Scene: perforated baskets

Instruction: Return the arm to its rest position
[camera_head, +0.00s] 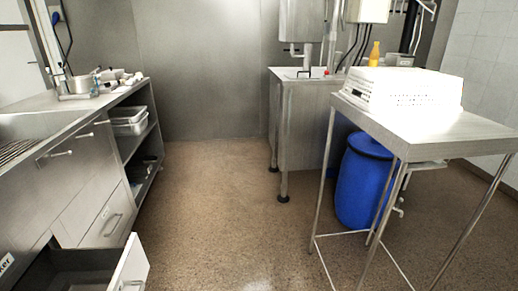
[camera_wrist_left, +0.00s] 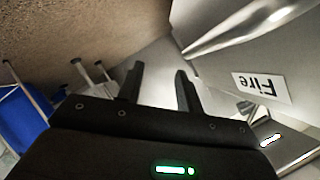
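My left gripper (camera_wrist_left: 158,72) shows in the left wrist view, with its two dark fingers apart and nothing between them. Neither arm nor gripper shows in the head view. My right gripper is in neither view. A white perforated basket (camera_head: 400,90) sits on the steel table (camera_head: 440,133) at the right of the head view.
An open drawer (camera_head: 128,270) juts from the steel counter (camera_head: 72,147) at lower left. A blue barrel (camera_head: 363,185) stands behind the table; it also shows in the left wrist view (camera_wrist_left: 20,122). A "Fire" label (camera_wrist_left: 262,87) is right of my left gripper. The middle floor is clear.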

